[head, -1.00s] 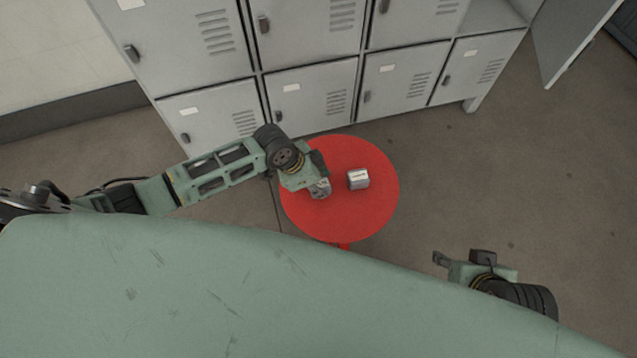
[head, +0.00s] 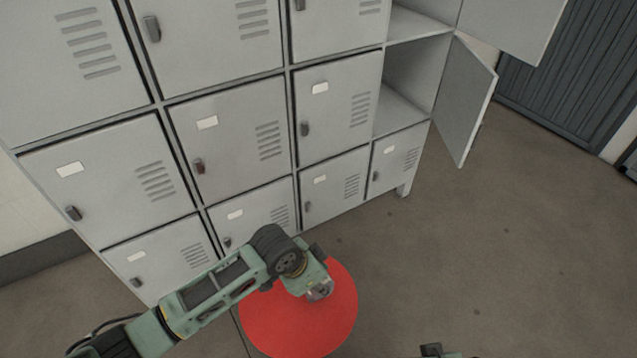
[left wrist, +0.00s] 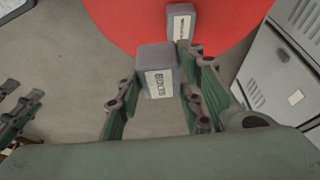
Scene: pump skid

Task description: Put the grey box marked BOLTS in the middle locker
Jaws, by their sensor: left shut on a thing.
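The grey box marked BOLTS (left wrist: 157,72) is between the fingers of my left gripper (left wrist: 155,95), which is shut on it; its white label faces the left wrist camera. In the head view my left gripper (head: 318,289) is over the red round table, with the box mostly hidden by it. The middle locker (head: 403,108) in the right column stands open and looks empty, its door (head: 467,100) swung out to the right. My right gripper (head: 432,350) is just inside the bottom edge of the head view; in the left wrist view its fingertips (left wrist: 22,98) show apart.
A second grey labelled box (left wrist: 181,22) stands on the red table (head: 285,325). Above the middle locker is another open compartment (head: 418,20) with its door (head: 515,22) out. The locker below (head: 397,160) and the columns to the left are closed. Floor at the right is clear.

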